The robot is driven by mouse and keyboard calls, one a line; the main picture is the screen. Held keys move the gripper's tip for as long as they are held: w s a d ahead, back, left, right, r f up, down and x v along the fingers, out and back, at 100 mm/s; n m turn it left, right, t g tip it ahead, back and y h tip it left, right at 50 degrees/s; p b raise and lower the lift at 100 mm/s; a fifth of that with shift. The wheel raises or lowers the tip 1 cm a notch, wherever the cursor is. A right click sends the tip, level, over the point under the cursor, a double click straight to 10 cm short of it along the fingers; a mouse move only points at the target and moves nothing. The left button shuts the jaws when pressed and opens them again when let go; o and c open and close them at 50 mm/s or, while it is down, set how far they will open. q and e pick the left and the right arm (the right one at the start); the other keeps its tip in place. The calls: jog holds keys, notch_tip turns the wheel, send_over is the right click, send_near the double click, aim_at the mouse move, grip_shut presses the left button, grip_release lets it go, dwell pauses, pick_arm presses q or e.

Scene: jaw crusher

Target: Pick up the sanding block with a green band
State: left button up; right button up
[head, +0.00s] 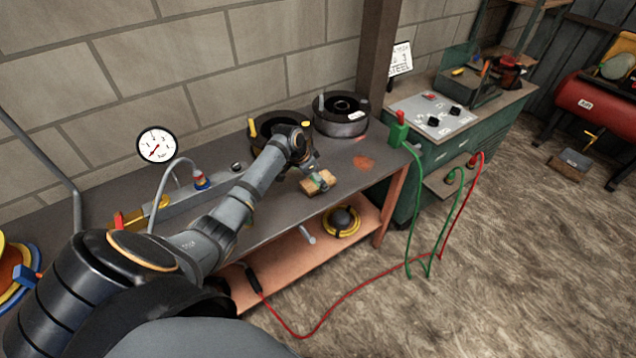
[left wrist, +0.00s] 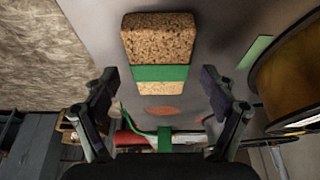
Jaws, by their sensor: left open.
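The sanding block (head: 310,189) lies on the grey workbench top, near its front edge. In the left wrist view the block (left wrist: 158,40) is tan and speckled, with a green band (left wrist: 160,73) around it. My left gripper (head: 318,178) is over the block in the head view and partly hides it. In the left wrist view its fingers (left wrist: 160,88) are spread wide, with nothing held. The block's banded end lies between the finger lines, and its rest extends beyond the fingertips. I cannot tell the remaining height gap. My right gripper is not in view.
Two dark round parts, one a ring-shaped drum (head: 341,114), stand behind the block on the workbench (head: 235,228). A green clamp (head: 398,134) with a cable is at the bench's right end. A pressure gauge (head: 157,145) stands at the left. A lower shelf (head: 290,262) is below.

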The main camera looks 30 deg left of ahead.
pick_arm(q)
jog(key=shift+w+d+f, duration=0.1)
jog(key=shift+w+f, duration=0.05)
jog(key=shift+f, duration=0.3)
jog(key=shift+r, duration=0.1)
jog(key=c, duration=1.2)
jog(key=shift+r, duration=0.5)
jog(key=s+d+r, duration=0.1)
jog(key=d+r, duration=0.3)
jog(key=s+d+r+b, duration=0.1)
jog(key=d+r, duration=0.3)
jog(key=d, duration=0.1)
jog(key=s+d+r+b, duration=0.1)
jog(key=d+r, duration=0.3)
jog(key=shift+d, duration=0.35)
